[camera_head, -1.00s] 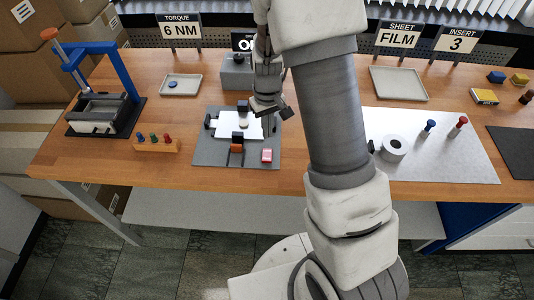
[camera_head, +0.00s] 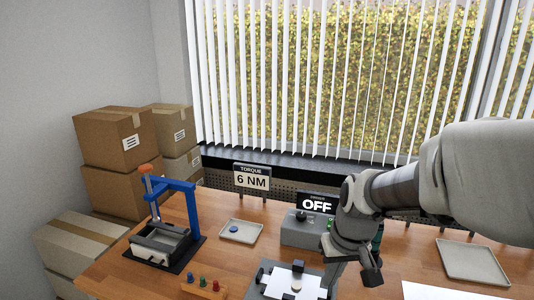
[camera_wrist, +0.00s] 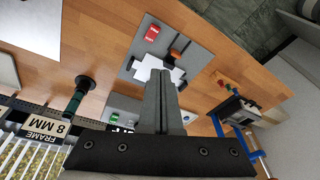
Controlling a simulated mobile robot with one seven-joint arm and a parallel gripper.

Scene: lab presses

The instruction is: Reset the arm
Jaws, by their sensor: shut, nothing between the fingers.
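My gripper (camera_wrist: 167,78) is shut and empty in the wrist view, with its fingers pointing towards a grey fixture board (camera_wrist: 198,56). A white sheet (camera_wrist: 150,66) on that board is partly hidden by the fingers. In the head view, my arm reaches in from the right edge, and its bent wrist hangs in front of the grey control box (camera_head: 296,232). The board's white sheet (camera_head: 290,283) shows at the bottom edge, left of my gripper.
A blue-framed press (camera_head: 180,205), a tray (camera_head: 240,230) and a peg rack (camera_head: 203,287) stand left. Another tray (camera_head: 472,262) lies right. Signs reading 6 NM (camera_head: 251,182) and OFF (camera_head: 316,204) stand behind. Cardboard boxes (camera_head: 113,140) are stacked at far left.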

